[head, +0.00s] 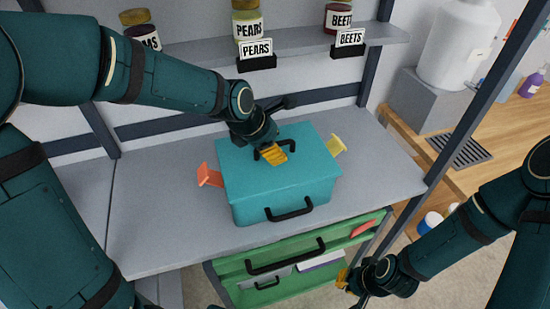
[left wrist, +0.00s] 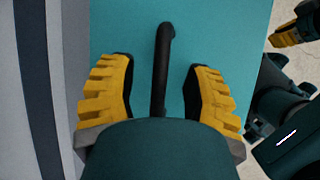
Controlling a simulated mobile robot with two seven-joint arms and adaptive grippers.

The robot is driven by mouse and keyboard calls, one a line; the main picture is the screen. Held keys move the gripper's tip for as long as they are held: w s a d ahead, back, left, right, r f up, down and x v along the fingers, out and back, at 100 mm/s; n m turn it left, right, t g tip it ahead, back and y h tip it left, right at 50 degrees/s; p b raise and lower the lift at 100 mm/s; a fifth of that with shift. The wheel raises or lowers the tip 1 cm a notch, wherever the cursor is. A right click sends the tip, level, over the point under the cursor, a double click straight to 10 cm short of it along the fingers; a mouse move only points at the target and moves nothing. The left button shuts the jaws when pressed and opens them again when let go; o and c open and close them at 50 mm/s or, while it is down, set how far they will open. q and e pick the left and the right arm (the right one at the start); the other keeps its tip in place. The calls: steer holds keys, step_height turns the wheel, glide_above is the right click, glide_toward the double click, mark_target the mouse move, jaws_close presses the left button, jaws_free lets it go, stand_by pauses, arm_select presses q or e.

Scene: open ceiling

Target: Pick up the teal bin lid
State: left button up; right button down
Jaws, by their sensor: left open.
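The teal bin lid (head: 300,171) covers the top of a teal bin (head: 250,211) on the grey shelf. A black handle (head: 291,147) stands on top of the lid. My left gripper (head: 275,153) is over the lid at this handle. In the left wrist view my left gripper (left wrist: 160,90) is open, with one yellow finger on each side of the black handle (left wrist: 162,70), apart from it. The teal lid surface (left wrist: 220,45) lies behind. My right gripper (head: 350,279) is low at the right, beside the green drawers; its finger opening is unclear.
Orange (head: 208,176) and yellow (head: 337,146) tabs stick out at the bin's sides. A green drawer unit (head: 285,266) is below the shelf (head: 150,210). Labelled jars stand on the upper shelf (head: 210,50). A dark post (head: 480,95) rises at the right.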

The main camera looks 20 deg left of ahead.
arm_select(q)
steer(key=shift+w+f, duration=0.1)
steer(key=shift+f, duration=0.1)
jaws_close()
steer(key=shift+r, duration=0.1)
